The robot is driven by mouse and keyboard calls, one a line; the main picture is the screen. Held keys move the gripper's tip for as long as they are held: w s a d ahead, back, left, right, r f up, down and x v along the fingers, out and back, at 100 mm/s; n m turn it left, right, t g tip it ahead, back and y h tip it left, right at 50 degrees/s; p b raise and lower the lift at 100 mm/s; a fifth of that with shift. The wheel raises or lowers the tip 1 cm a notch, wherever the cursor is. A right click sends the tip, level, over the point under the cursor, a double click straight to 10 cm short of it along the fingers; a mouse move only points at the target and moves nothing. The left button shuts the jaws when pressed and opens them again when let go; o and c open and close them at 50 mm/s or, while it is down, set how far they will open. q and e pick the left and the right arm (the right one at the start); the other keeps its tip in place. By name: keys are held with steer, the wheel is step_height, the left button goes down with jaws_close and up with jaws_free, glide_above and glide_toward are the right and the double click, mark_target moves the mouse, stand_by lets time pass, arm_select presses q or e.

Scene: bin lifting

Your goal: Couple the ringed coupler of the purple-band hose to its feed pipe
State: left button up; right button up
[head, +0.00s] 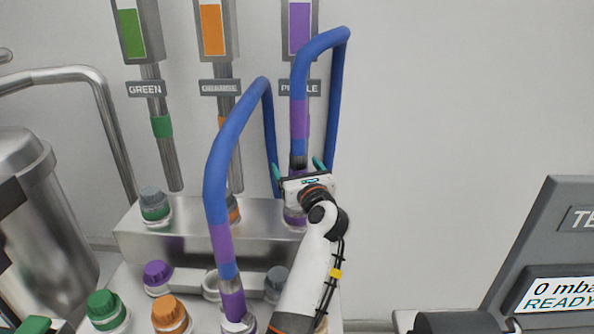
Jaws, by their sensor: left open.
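One blue hose (343,80) arches at the back right; its front leg carries a purple band (301,122) and a dark section (298,162). A nearer blue hose (215,180) also has a purple band (222,242) and a purple lower end (232,300) in a pale collar. The purple feed pipe's sign (299,25) is at the top, and the back hose hides most of that pipe. My left gripper (298,170) is open, its teal fingers on either side of the back hose's lower end. Its body hides the joint below. My right gripper is not in view.
The green pipe (167,160) and orange pipe (236,165) hang to the left. A metal ledge (160,240) holds capped sockets; loose-looking green (103,308), orange (169,314) and purple (157,274) caps stand in front. A test console (555,250) reading 0 mbar stands right.

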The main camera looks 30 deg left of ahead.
arm_select(q)
steer(key=shift+r+p, duration=3.7)
steer(key=shift+r, duration=1.1)
steer(key=shift+f, duration=0.1)
